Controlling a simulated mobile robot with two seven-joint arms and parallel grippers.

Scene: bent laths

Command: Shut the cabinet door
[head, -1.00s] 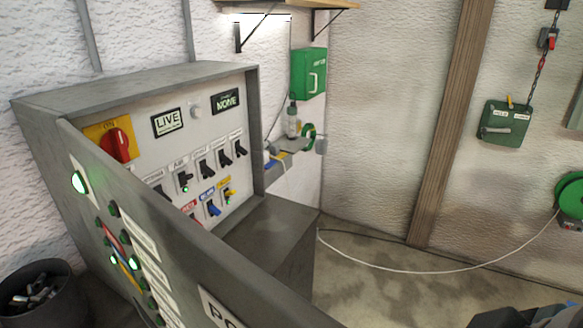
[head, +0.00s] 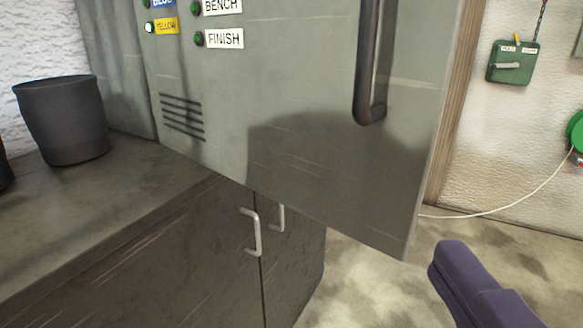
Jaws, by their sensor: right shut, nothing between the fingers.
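The grey cabinet door (head: 300,150) fills the upper middle of the head view. It stands open, swung out past the bench's front edge, with its free lower corner over the floor. Its outer face carries a dark vertical handle (head: 370,70), a slotted vent and lamps with labels such as BENCH and FINISH. The cabinet's inside is hidden behind the door. My right gripper (head: 450,258), purple, is shut and empty at the lower right, just right of the door's lower corner in the picture. A strip of floor shows between them. My left gripper is out of view.
The bench top (head: 75,210) runs below the door, with a dark bin (head: 62,120) at its left. Lower cupboard doors (head: 195,265) have two pale handles. Open floor (head: 365,285) lies at right. A white cable (head: 500,210) and green box (head: 513,62) are by the wall.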

